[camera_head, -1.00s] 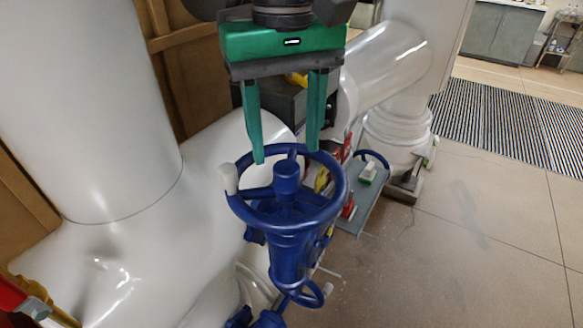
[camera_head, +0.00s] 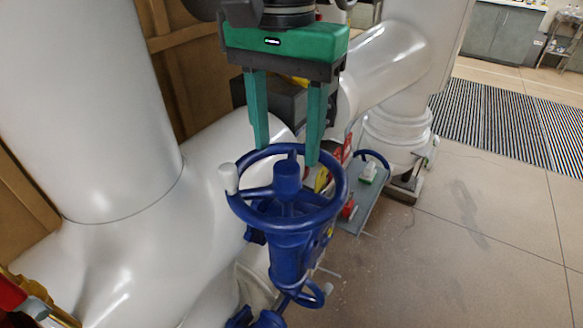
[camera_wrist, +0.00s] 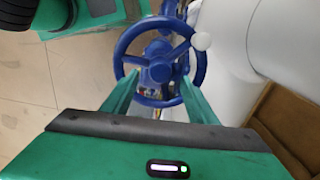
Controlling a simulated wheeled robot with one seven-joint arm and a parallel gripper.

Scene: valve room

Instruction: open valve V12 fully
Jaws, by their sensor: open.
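A blue valve handwheel (camera_head: 338,200) with a blue hub and a white knob (camera_head: 228,178) on its left rim stands on a blue valve body (camera_head: 290,258). No V12 tag is readable. My gripper (camera_head: 287,157) is above the wheel, fingers pointing down, open and empty. The fingertips look close to the far side of the rim; I cannot tell whether they touch it. In the wrist view the wheel (camera_wrist: 120,45) lies beyond the fingertips (camera_wrist: 160,77), with its white knob (camera_wrist: 201,41) at upper right.
Large white pipes (camera_head: 100,100) fill the left and back. A smaller blue wheel (camera_head: 315,296) sits low on the valve's right. A grey plate (camera_head: 352,217) with small red and green parts lies behind right. A red part (camera_head: 12,295) shows at lower left. Floor at right is clear.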

